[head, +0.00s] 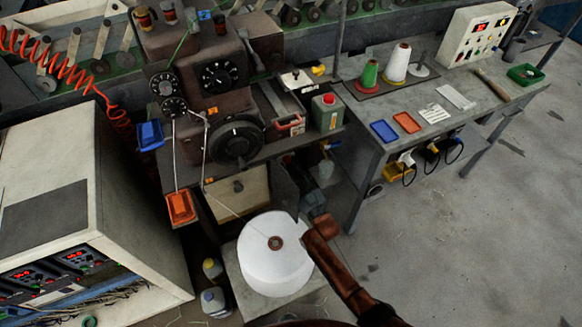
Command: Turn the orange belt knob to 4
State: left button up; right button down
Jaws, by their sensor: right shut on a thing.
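The sewing machine (165,45) is a brown body with several black dials. A dial (220,76) with white marks sits on its front, and two smaller dials (166,85) are to the left. A large black wheel (236,141) is below. I cannot make out an orange knob or its number. My right arm comes in from the bottom right, and my right gripper (310,203) is in front of the machine's lower right side, beyond the white thread cone. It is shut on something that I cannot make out. My left gripper is not in view.
A large white thread roll (274,252) stands below my right gripper. An orange tray (181,207) and a blue bin (151,134) hang at the left. A pale cabinet (150,200) stands at the far left. A workbench (450,95) is at the right. The floor there is clear.

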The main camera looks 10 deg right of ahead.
jog(key=shift+f, duration=0.1)
dwell(0.3)
jog(key=c, duration=1.7)
grip_release()
jog(key=shift+s, duration=0.1)
jog(key=v, duration=1.1)
jog(key=shift+s, duration=0.35)
jog(key=shift+d+f, duration=0.1)
jog(key=shift+f, duration=0.05)
